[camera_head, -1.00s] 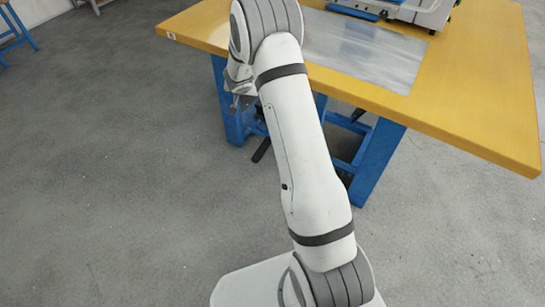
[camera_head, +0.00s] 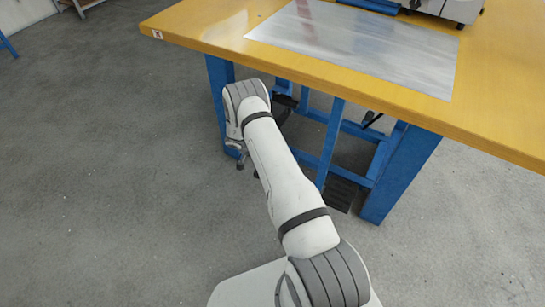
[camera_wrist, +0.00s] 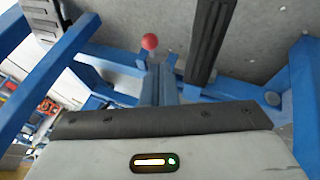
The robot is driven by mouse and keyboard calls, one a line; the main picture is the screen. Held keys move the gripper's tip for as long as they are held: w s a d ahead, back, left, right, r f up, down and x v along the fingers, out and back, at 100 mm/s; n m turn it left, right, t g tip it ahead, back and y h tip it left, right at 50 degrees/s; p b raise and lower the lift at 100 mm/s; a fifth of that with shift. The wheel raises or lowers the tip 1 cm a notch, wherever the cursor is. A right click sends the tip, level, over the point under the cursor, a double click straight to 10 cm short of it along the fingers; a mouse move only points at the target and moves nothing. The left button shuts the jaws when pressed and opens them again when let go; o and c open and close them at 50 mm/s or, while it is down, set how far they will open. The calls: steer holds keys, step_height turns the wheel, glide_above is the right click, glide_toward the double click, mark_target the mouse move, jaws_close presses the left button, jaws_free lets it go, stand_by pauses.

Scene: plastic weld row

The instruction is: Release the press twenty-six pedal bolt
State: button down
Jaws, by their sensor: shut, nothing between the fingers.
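A small red ball knob (camera_wrist: 149,42) shows in the wrist view, just beyond my gripper (camera_wrist: 158,76). It seems to belong to the pedal bolt; its shaft is hidden. My gripper's fingers look shut and empty, pointing toward the knob with a gap between. A long black ribbed pedal (camera_wrist: 208,40) lies to the right of the knob. In the head view a dark pedal (camera_head: 341,193) shows low under the table, and my gripper is at the left table leg, mostly hidden by my arm. The knob cannot be made out there.
The yellow table (camera_head: 190,35) stands on blue legs (camera_head: 398,175), with a metal sheet (camera_head: 360,45) on top. Blue frame bars (camera_wrist: 55,80) cross the wrist view on the left and another blue leg (camera_wrist: 306,95) stands at right. Grey floor (camera_head: 100,200) is open left of the table.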

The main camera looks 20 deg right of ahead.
steer(key=shift+w, duration=0.4)
steer(key=shift+f, duration=0.15)
steer(key=b+x, duration=0.4)
steer(key=x, duration=0.6)
